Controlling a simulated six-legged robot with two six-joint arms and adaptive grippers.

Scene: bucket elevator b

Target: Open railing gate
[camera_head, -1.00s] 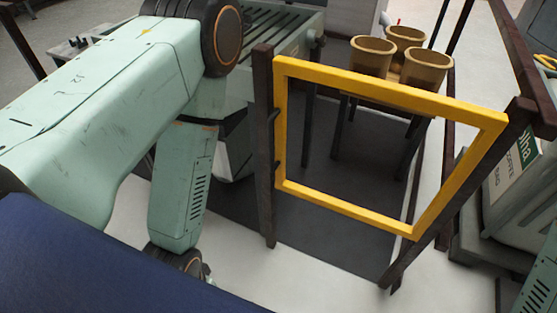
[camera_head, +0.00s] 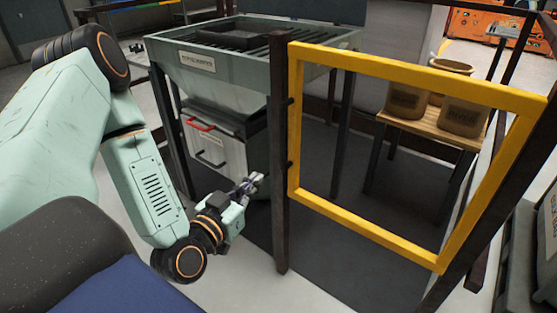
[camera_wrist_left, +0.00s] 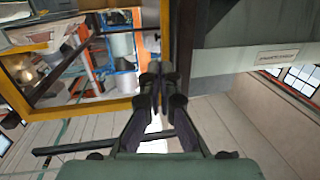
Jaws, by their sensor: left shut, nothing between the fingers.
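The railing gate is a yellow square frame (camera_head: 368,228). It spans between a dark left post (camera_head: 279,160) and a dark right post (camera_head: 500,215) and looks closed. Small dark brackets join its left side to the left post. My left gripper (camera_head: 256,181) is shut and empty, just left of the left post and apart from the gate in the head view. In the left wrist view its closed fingers (camera_wrist_left: 157,85) are at the centre, and a yellow frame (camera_wrist_left: 85,110) shows to their left. My right gripper is out of view.
A grey-green hopper (camera_head: 215,65) with a red-handled front stands behind my left gripper. Beyond the gate, brown buckets (camera_head: 465,120) stand on a wooden-topped table (camera_head: 425,127). A grey machine (camera_head: 525,260) is at the right. Dark floor inside the gate is clear.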

